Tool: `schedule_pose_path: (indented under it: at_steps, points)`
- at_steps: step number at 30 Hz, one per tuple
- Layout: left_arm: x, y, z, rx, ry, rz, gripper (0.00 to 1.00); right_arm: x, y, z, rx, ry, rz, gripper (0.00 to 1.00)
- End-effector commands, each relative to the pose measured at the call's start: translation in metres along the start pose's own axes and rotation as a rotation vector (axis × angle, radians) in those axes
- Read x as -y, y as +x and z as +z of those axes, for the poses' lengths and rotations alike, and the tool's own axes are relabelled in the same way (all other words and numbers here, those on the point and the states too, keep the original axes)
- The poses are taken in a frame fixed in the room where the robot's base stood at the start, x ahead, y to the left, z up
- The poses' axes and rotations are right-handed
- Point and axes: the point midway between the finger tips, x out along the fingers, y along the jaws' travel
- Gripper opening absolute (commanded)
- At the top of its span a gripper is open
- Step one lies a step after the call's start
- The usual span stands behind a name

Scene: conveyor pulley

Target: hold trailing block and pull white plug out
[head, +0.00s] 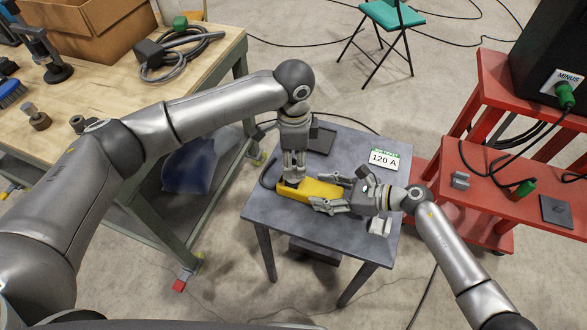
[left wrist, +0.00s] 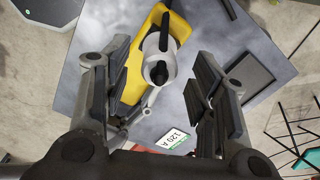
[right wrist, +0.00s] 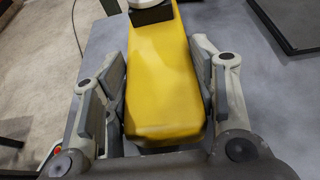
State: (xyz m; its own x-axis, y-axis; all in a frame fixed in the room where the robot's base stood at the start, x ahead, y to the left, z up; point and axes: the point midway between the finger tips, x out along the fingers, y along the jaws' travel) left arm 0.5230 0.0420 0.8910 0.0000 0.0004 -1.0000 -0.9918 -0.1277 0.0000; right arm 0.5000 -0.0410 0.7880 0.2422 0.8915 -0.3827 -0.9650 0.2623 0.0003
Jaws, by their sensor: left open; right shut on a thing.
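The yellow trailing block (head: 322,190) lies on the small grey table. My right gripper (head: 337,192) is shut on its near end, with one finger along each side; the right wrist view shows the block (right wrist: 162,85) between the fingers (right wrist: 163,95). The white plug (left wrist: 158,45), with black parts, stands at the block's other end in the left wrist view. Only a little of the plug (right wrist: 147,4) shows at the top of the right wrist view. My left gripper (head: 292,178) points down over that end. Its open fingers (left wrist: 160,75) are on either side of the plug, apart from it.
The grey table (head: 278,228) also holds a dark plate (head: 321,140) and a 120 A sign (head: 384,158). A wooden workbench (head: 215,62) stands at left with a cardboard box and cable. Red stepped shelving (head: 470,205) with green connectors stands at right.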

Motion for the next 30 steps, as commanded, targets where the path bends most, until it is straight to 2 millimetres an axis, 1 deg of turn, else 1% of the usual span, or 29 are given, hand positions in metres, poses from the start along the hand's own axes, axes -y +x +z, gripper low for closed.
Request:
schedule_pose_path:
  at_steps: [1, 3, 9, 13, 20, 23, 30]
  points:
    - [-0.001, 0.008, 0.0, 0.002, 0.0, 0.002, 0.53, 0.0, 0.0, 0.0, 0.0, 0.0, 0.0, 0.09]
    - [-0.001, 0.016, 0.0, 0.001, 0.0, 0.002, 0.53, 0.0, 0.0, 0.0, 0.0, 0.0, 0.0, 0.09]
    - [-0.001, 0.031, -0.001, 0.0, 0.001, 0.001, 0.53, 0.0, 0.0, 0.0, 0.0, 0.0, 0.0, 0.09]
    - [-0.001, 0.035, 0.0, 0.0, 0.001, 0.001, 0.53, 0.0, 0.0, 0.0, 0.0, 0.0, 0.0, 0.09]
    - [0.0, 0.035, 0.0, 0.0, 0.001, 0.0, 0.53, 0.0, 0.0, 0.0, 0.0, 0.0, 0.0, 0.09]
    - [0.0, 0.035, 0.0, 0.0, 0.001, 0.0, 0.43, 0.0, 0.0, 0.0, 0.0, 0.0, 0.0, 0.09]
    - [0.0, 0.035, 0.0, 0.0, 0.001, 0.0, 0.12, 0.0, 0.0, 0.0, 0.0, 0.0, 0.0, 0.09]
